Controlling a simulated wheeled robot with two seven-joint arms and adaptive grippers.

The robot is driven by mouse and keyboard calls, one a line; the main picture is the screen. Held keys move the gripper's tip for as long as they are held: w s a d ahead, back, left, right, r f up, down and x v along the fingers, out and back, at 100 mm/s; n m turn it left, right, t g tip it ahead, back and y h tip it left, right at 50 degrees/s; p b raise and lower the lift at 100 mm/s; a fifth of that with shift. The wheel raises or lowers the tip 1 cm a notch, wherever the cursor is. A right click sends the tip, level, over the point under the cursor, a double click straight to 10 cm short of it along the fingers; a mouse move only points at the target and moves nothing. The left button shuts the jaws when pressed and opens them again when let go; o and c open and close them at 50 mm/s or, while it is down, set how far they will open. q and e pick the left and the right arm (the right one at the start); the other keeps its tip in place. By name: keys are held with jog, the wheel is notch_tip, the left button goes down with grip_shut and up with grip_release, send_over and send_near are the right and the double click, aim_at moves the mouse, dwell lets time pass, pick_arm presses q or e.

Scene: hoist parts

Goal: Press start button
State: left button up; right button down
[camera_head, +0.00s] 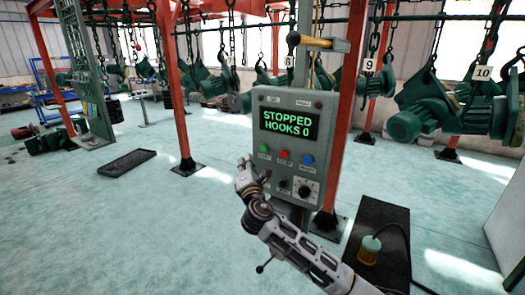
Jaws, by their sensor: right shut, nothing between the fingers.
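A grey control box (258,112) stands on a post in the middle of the head view. Its display (289,122) reads "STOPPED HOOKS 0" in green letters. Below the display are a green button (264,149), a red button (284,154) and a blue button (307,159); their small labels are too blurred to read surely. My right gripper (245,163) is shut and empty. In the picture its fingertips are just left of and a little below the green button, by the box's left edge. I cannot tell whether they touch the box. My left gripper is not in view.
A black dial (304,189) sits low on the box. Red columns (174,85) stand around. Green hoists (430,105) hang on chains at the right. A black mat (388,222) with a yellow-and-green pendant (370,247) lies right of the post. The floor at left is mostly clear.

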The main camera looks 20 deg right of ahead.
aim_at(263, 149)
jog(key=shift+w+d, duration=0.9)
jog(key=shift+d, duration=0.2)
jog(key=shift+w+d, duration=0.85)
jog(key=shift+d, duration=0.25)
